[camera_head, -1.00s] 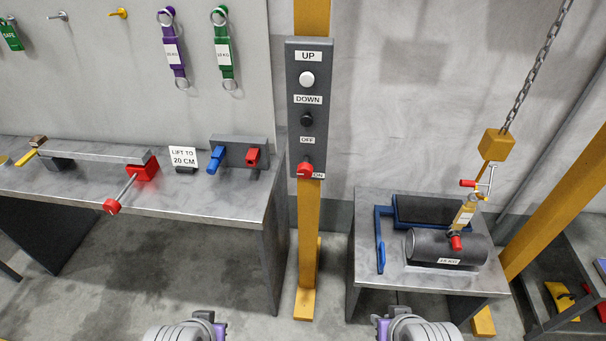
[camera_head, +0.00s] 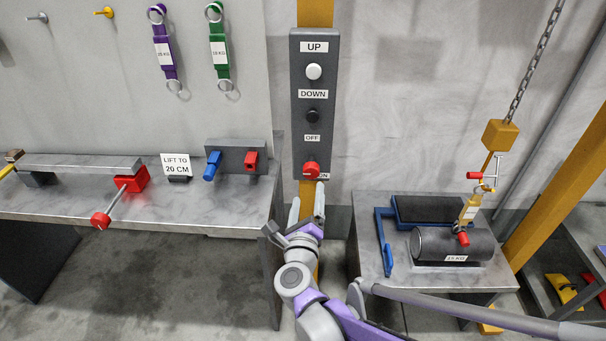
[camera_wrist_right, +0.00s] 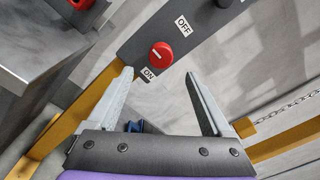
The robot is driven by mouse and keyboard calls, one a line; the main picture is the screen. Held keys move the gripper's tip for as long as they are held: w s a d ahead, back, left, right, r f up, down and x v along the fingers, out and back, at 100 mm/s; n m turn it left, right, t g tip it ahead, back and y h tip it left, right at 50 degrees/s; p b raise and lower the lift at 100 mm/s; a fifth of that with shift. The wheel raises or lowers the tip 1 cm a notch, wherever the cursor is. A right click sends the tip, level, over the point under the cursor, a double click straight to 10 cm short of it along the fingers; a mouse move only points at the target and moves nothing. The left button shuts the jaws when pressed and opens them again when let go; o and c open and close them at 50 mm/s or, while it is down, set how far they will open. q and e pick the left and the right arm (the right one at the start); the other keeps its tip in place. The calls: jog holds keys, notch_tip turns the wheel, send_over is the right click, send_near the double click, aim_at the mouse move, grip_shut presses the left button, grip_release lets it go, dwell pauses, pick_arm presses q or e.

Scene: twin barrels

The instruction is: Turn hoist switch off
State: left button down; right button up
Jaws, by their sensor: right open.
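The hoist switch is a red round knob (camera_head: 311,169) at the bottom of a dark control panel (camera_head: 328,120) on a yellow post. An OFF label (camera_head: 312,138) is above it and an ON label, partly covered by the knob, is below. In the right wrist view the red knob (camera_wrist_right: 161,55) has a white mark pointing toward the ON label (camera_wrist_right: 149,74). My right gripper (camera_head: 307,194) is open just below the knob, with its fingers pointing up at the panel. In the wrist view the knob is beyond the fingertips, with nothing between the fingers. My left gripper is not in view.
The panel also has a white UP button (camera_head: 314,72) and a black DOWN button (camera_head: 312,115). A workbench (camera_head: 240,212) stands at left. A small table (camera_head: 362,205) at right holds a dark cylinder (camera_head: 430,243) below the hoist chain (camera_head: 527,82).

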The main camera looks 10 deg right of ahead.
aim_at(311, 174)
jog(key=x, duration=0.9)
jog(key=shift+w+d, duration=0.15)
jog(key=shift+w, duration=0.25)
grip_shut()
